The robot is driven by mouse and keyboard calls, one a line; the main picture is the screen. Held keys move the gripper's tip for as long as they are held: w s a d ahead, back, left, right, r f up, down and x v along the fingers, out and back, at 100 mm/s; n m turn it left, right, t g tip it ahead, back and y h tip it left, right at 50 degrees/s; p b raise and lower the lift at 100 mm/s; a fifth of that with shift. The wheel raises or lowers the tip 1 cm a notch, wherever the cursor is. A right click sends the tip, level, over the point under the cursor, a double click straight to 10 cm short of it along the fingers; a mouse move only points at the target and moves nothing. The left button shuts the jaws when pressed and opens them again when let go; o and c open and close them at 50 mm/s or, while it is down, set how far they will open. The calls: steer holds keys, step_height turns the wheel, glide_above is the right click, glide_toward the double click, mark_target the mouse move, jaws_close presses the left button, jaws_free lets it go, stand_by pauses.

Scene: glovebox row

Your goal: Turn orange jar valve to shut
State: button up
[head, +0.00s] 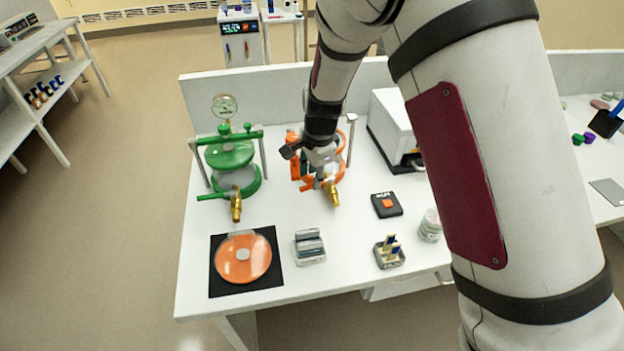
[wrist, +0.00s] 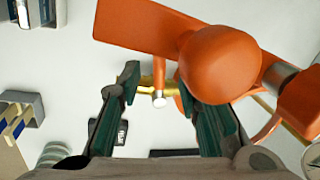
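The orange jar (head: 309,183) stands on the white table, mostly hidden behind my gripper and arm. Its brass valve (head: 331,192) points toward the table's front. In the wrist view, an orange ball knob (wrist: 222,62) and an orange bar (wrist: 140,22) fill the upper right. Brass parts of the valve (wrist: 159,82) show beyond and between my fingers. My gripper (wrist: 160,92) is open, its two dark green fingers well apart. The right fingertip overlaps the ball knob's lower left edge; I cannot tell whether they touch. The valve handle's angle is not clear.
A green jar (head: 232,154) with its own brass valve stands left of the orange one. A white box-shaped device (head: 392,125) is at the right. An orange dish (head: 243,266), a grey rack (head: 309,245), a small holder (head: 389,258) and a black button box (head: 387,204) lie in front.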

step_height(320, 180, up, 9)
steer(key=s, duration=0.1)
steer(key=shift+s+d, duration=0.35)
steer(key=shift+d, duration=0.05)
